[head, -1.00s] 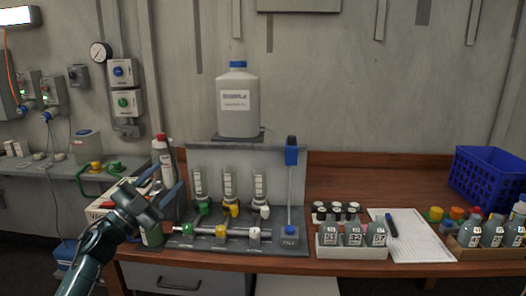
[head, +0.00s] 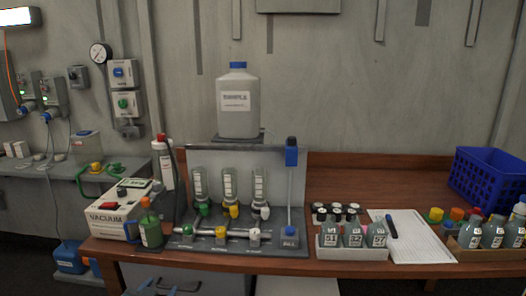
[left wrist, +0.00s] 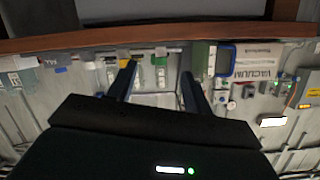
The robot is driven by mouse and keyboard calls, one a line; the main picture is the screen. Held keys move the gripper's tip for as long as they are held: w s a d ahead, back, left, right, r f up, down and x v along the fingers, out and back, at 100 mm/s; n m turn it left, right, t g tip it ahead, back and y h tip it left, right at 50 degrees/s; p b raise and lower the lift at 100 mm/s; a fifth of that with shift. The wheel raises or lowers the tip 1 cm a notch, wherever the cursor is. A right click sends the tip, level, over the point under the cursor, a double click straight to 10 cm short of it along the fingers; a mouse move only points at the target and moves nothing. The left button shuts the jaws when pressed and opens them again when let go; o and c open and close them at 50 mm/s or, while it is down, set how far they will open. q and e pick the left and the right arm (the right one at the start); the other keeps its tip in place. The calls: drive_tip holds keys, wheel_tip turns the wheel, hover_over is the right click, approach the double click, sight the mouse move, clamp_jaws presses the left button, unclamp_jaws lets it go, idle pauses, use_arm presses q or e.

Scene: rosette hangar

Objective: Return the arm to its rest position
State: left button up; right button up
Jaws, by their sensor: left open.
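My left gripper (left wrist: 159,78) shows in the left wrist view with its two dark fingers apart and nothing between them. That view is upside down, with the bench edge (left wrist: 150,38) across its top. In the head view my left arm no longer shows clearly above the bench; dark shapes low by the drawer front are too unclear to tell. My right gripper is in neither view.
The bench holds a vacuum unit (head: 107,218), a green bottle (head: 150,232), a manifold rack with several tubes (head: 245,240), a bottle tray (head: 340,254), a paper sheet (head: 420,240) and a blue basket (head: 490,178).

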use_arm(q)
drive_tip(key=s+d+f+g+h, duration=0.1)
drive_tip(key=s+d+f, duration=0.2)
drive_tip(key=s, duration=0.6)
drive_tip(key=s+d+f+g, duration=0.1)
drive_tip(key=s+d+f, duration=0.2)
drive_tip(key=s, duration=0.6)
drive_tip(key=s+d+f+g+h, duration=0.1)
drive_tip(key=s+d+f+g, duration=0.1)
drive_tip(key=s+d, duration=0.3)
drive_tip(key=s+f, duration=0.1)
drive_tip(key=s, duration=0.3)
drive_tip(key=shift+d+f+n+h, duration=0.25)
drive_tip(key=shift+n+h, duration=0.05)
drive_tip(key=shift+n, duration=0.1)
